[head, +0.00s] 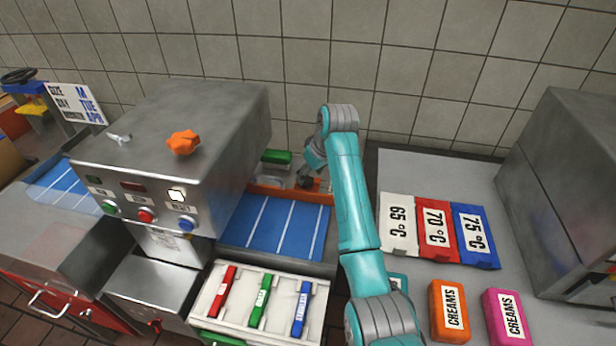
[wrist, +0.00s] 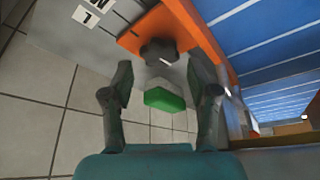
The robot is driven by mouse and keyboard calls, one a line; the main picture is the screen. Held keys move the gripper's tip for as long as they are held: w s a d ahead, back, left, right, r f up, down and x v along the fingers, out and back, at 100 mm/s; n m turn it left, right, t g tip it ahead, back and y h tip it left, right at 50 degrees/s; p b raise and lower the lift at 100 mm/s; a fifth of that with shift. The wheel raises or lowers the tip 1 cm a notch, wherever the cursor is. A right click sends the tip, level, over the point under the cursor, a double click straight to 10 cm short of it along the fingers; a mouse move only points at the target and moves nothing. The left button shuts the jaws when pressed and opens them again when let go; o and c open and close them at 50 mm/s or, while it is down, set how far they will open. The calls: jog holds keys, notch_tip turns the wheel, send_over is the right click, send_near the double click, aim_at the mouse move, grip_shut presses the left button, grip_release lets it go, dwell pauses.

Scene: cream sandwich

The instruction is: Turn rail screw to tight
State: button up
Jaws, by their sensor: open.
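The rail screw (wrist: 158,52) is a dark lobed knob on an orange rail plate (wrist: 185,30) in the wrist view. I cannot tell whether either finger touches the knob. In the head view my gripper (head: 308,174) is behind the blue belt, beside the orange rail (head: 268,189). The knob is not clear there.
A steel machine (head: 190,110) with an orange star knob (head: 183,142) stands left of my arm. The blue belt (head: 275,228) runs in front of my gripper. Temperature cards (head: 437,222) and creams packs (head: 450,310) lie right.

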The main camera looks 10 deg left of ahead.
aim_at(306, 183)
jog(key=shift+x, duration=1.35)
jog(key=c, duration=0.9)
jog(key=shift+m+t, duration=0.3)
jog(key=shift+m, duration=0.5)
jog(key=o, duration=0.9)
